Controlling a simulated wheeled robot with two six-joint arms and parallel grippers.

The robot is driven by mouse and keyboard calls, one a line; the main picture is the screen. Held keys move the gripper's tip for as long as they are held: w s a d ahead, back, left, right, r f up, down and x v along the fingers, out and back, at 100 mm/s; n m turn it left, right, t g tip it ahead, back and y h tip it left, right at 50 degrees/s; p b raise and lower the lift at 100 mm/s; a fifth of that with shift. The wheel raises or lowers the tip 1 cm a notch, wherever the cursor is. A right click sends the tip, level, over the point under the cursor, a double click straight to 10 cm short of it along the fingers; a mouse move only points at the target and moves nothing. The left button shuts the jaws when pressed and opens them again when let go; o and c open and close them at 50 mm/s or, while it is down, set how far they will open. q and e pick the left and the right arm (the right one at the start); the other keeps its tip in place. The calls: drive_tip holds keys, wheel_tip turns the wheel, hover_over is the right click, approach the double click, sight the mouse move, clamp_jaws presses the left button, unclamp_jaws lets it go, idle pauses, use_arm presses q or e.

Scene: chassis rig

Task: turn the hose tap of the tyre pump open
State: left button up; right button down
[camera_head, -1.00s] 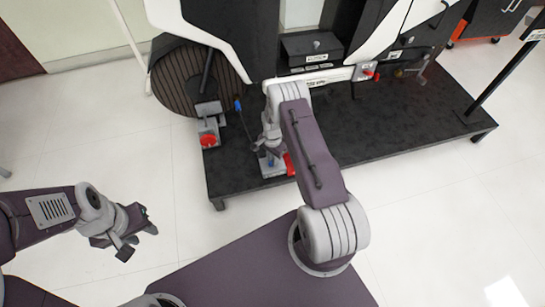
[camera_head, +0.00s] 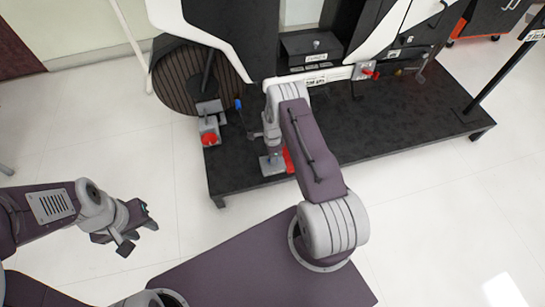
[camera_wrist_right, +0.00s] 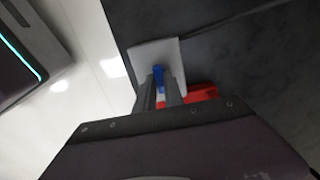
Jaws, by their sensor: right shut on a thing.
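A pale grey base plate (camera_head: 272,167) with a red part (camera_head: 289,160) beside it sits at the front edge of the dark platform in the head view. In the right wrist view the plate (camera_wrist_right: 167,53) and red part (camera_wrist_right: 203,93) lie under my right gripper (camera_wrist_right: 159,85). Its two fingers are shut on a small upright blue handle (camera_wrist_right: 158,74), which I take to be the hose tap. In the head view the right gripper (camera_head: 271,151) is over the plate, and my wrist hides the handle. My left gripper (camera_head: 138,232) is open and empty over the floor.
A grey fixture with a red knob (camera_head: 209,139) and a blue-ended lever (camera_head: 238,104) are left of my right gripper. A red-handled valve (camera_head: 370,73) is further right. The dark platform (camera_head: 400,125) is clear on its right side.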

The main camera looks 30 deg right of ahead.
idle(0.4)
drive_tip(key=c, duration=1.4)
unclamp_jaws()
drive_tip(key=shift+c, duration=0.2)
wheel_tip(320, 180, up, 9)
drive_tip(key=p, duration=0.5)
